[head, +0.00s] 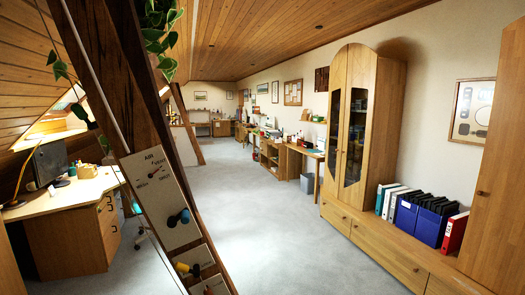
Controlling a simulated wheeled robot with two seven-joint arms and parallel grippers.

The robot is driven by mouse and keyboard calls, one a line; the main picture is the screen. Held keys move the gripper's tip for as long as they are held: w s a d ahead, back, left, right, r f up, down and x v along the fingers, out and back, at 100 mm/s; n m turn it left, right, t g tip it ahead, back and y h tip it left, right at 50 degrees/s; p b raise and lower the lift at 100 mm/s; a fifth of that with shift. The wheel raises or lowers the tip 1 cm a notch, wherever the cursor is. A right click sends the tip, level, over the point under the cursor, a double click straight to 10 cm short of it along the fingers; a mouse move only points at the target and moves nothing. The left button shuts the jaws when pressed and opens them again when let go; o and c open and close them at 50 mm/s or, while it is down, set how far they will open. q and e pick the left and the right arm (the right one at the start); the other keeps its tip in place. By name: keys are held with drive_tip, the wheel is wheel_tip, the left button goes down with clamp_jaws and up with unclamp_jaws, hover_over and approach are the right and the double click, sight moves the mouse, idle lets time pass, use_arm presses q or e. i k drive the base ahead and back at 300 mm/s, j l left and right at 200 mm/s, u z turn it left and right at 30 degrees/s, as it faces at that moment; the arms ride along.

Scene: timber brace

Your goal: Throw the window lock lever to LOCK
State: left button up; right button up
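A tilted cream control panel (158,185) is fixed to the dark timber brace (122,85) at the left of the head view. It carries a dial (153,172) with a red mark under the label "AIR", and a lever with a dark blue knob (179,217). Below it, a smaller plate (193,257) has a dark lever with a yellow end (184,267). A further plate (211,285) is cut off by the bottom edge. I read no LOCK marking, so I cannot tell which lever is the window lock. Neither gripper is in view.
A desk (70,190) with a dark monitor (45,165) stands behind the brace at left. A hanging plant (160,35) is beside the brace top. A tall wooden cabinet (365,120) and a low bench with binders (420,215) line the right wall. The grey floor (260,215) between is clear.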

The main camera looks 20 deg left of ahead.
sight(179, 267)
drive_tip(key=u, duration=1.6)
